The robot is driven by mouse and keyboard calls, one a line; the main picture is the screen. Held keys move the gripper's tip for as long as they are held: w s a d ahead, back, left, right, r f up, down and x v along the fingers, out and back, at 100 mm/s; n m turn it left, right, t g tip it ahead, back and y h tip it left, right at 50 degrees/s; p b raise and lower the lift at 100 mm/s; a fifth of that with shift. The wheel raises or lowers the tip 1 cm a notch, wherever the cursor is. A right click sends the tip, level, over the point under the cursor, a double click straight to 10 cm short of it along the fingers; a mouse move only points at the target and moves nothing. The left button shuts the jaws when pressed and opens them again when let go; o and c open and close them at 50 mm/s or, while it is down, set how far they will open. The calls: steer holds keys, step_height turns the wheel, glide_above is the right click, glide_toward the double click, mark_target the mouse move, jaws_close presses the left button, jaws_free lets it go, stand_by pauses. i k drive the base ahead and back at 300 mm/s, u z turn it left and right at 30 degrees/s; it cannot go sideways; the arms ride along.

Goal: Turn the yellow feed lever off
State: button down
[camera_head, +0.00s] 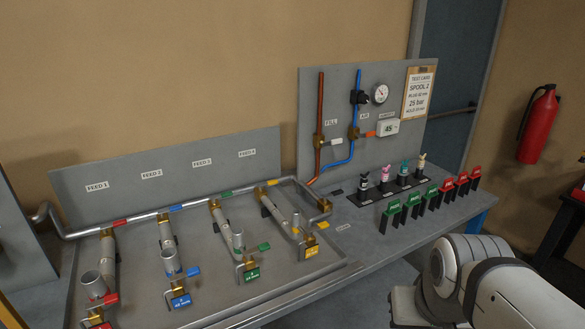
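The yellow feed lever (323,226) is a small yellow handle on the FEED 4 line, at the right end of the row of feeds. It points to the right, beside a short upright grey pipe. A yellow tag (311,252) hangs just below it on a brass fitting. A yellow band (273,183) marks the pipe behind. My arm shows at the lower right, well to the right of the lever and apart from it. My gripper's fingers do not show.
Beside it are the green lever (264,247), blue lever (193,271) and red lever (110,299). Red and green clamps (413,198) stand on the bench to the right. Several small coloured-top fittings (385,175) stand behind them. A bare bench strip (365,245) lies between lever and arm.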

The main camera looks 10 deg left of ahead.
mark_target(273, 182)
steer(key=u, duration=0.15)
steer(key=i, duration=1.05)
steer(key=u, duration=0.7)
